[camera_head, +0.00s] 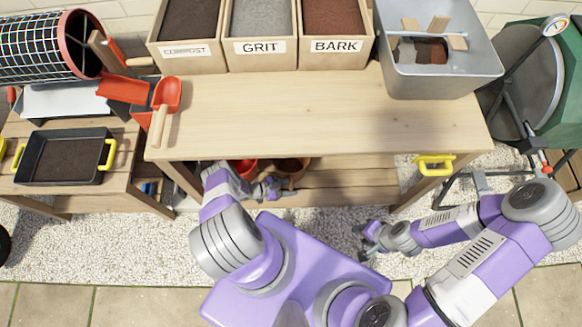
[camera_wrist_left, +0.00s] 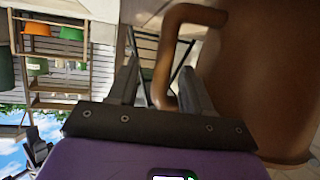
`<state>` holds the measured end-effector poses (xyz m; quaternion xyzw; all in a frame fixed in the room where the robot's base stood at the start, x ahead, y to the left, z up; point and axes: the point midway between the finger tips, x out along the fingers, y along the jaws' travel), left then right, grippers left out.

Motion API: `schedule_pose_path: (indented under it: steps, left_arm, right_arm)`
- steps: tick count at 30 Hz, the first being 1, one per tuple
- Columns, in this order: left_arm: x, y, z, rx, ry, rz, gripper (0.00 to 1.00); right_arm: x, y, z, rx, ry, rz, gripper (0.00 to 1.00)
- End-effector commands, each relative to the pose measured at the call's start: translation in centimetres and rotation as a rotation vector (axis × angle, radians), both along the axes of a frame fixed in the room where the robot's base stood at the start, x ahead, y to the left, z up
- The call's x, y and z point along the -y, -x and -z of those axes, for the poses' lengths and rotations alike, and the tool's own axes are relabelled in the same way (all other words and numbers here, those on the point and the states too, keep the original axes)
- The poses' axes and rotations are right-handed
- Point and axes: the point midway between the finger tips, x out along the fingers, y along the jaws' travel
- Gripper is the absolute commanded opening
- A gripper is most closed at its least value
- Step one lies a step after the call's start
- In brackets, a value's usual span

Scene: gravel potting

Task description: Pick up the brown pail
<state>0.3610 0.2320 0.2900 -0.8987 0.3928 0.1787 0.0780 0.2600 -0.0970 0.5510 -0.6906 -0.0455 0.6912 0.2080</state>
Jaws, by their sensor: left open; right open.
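The brown pail (camera_head: 291,165) stands on the lower shelf under the bench, partly hidden by the bench top. In the left wrist view the brown pail (camera_wrist_left: 270,75) fills the right side, with its looped handle (camera_wrist_left: 163,70) on its left. My left gripper (camera_head: 277,187) is at the near side of the pail. In the left wrist view my left gripper (camera_wrist_left: 160,82) is open, with the handle's upright part seen between its fingers; I cannot tell if they touch it. My right gripper (camera_head: 366,241) is open and empty over the gravel, right of the pail.
A red pail (camera_head: 245,168) stands left of the brown one on the lower shelf. The bench top (camera_head: 300,110) overhangs both. The shelf (camera_head: 350,182) is clear to the right.

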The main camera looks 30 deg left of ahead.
Motion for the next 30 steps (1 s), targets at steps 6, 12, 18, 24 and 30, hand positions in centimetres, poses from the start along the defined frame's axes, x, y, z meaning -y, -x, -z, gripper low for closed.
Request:
schedule_pose_path:
  steps: [6, 12, 18, 24, 30]
  left_arm:
    - [1.7, -1.7, 1.1, 0.000, 0.001, 0.001, 0.50]
    - [1.8, -1.8, 1.1, 0.000, 0.000, 0.000, 0.50]
    - [1.8, -1.8, 1.0, 0.000, 0.000, 0.000, 0.27]
    - [1.8, -1.8, 1.1, 0.000, 0.000, 0.000, 0.00]
    - [1.8, -1.9, 1.0, 0.003, 0.000, 0.001, 0.00]
  right_arm:
    - [0.0, 0.0, 0.6, 0.001, 0.000, 0.000, 0.43]
    - [0.0, 0.0, 0.6, 0.001, 0.000, 0.000, 0.43]
    - [0.0, 0.0, 0.6, 0.001, 0.000, 0.000, 0.43]
    - [0.0, 0.0, 0.6, 0.001, 0.000, 0.000, 0.43]
    - [0.0, 0.0, 0.6, 0.001, 0.000, 0.000, 0.43]
